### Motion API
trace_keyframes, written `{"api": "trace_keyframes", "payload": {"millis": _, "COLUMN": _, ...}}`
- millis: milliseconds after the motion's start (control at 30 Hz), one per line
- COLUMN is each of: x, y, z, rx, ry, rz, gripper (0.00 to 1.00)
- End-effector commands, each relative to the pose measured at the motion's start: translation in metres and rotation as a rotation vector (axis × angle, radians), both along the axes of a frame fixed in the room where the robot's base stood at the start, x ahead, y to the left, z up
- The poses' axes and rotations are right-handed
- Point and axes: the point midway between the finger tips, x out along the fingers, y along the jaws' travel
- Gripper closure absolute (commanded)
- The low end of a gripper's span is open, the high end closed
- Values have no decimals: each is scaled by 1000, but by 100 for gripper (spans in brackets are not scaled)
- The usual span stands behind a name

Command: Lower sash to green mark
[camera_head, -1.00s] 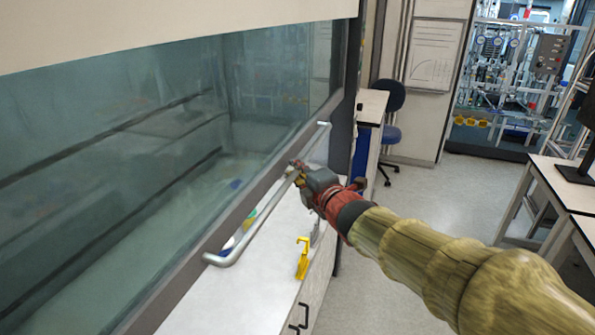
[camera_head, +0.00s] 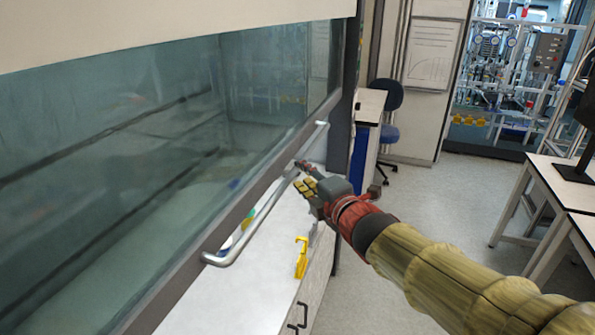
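The sash (camera_head: 150,130) is a large glass pane in a grey frame on the left, partly lowered over a white worktop. A silver bar handle (camera_head: 262,218) runs along its lower frame. My gripper (camera_head: 303,176) is at the middle-right part of the handle, its fingers spread with yellowish pads showing. It looks open, with the fingertips close to the bar; whether they touch it I cannot tell. A small green patch (camera_head: 250,214) shows behind the handle; I cannot tell whether it is the green mark.
A yellow object (camera_head: 301,258) stands at the worktop's front edge below my gripper. A dark post (camera_head: 343,120) borders the sash on the right. A blue chair (camera_head: 388,105) and white tables (camera_head: 560,185) stand farther right. The floor between is clear.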

Motion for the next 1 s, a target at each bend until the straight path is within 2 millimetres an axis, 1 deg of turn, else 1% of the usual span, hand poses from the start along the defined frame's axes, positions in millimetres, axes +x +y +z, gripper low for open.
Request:
{"api": "trace_keyframes", "payload": {"millis": 33, "x": -11, "y": -5, "z": 3, "rx": 0, "ry": -3, "rz": -3, "gripper": 69}}
{"api": "trace_keyframes", "payload": {"millis": 200, "x": -39, "y": -18, "z": 7, "rx": -1, "ry": -3, "rz": -1, "gripper": 69}}
{"api": "trace_keyframes", "payload": {"millis": 300, "x": -50, "y": -23, "z": 8, "rx": -1, "ry": -1, "rz": -1, "gripper": 69}}
{"api": "trace_keyframes", "payload": {"millis": 400, "x": -57, "y": -26, "z": 9, "rx": 0, "ry": -1, "rz": 0, "gripper": 69}}
{"api": "trace_keyframes", "payload": {"millis": 533, "x": -61, "y": -28, "z": 9, "rx": 0, "ry": 0, "rz": 0, "gripper": 69}}
{"api": "trace_keyframes", "payload": {"millis": 867, "x": -61, "y": -28, "z": 9, "rx": 13, "ry": 7, "rz": -2, "gripper": 69}}
{"api": "trace_keyframes", "payload": {"millis": 933, "x": -60, "y": -32, "z": 4, "rx": 45, "ry": 42, "rz": -27, "gripper": 69}}
{"api": "trace_keyframes", "payload": {"millis": 967, "x": -58, "y": -38, "z": -1, "rx": 65, "ry": 70, "rz": -53, "gripper": 69}}
{"api": "trace_keyframes", "payload": {"millis": 1000, "x": -57, "y": -47, "z": -11, "rx": 105, "ry": 119, "rz": -99, "gripper": 69}}
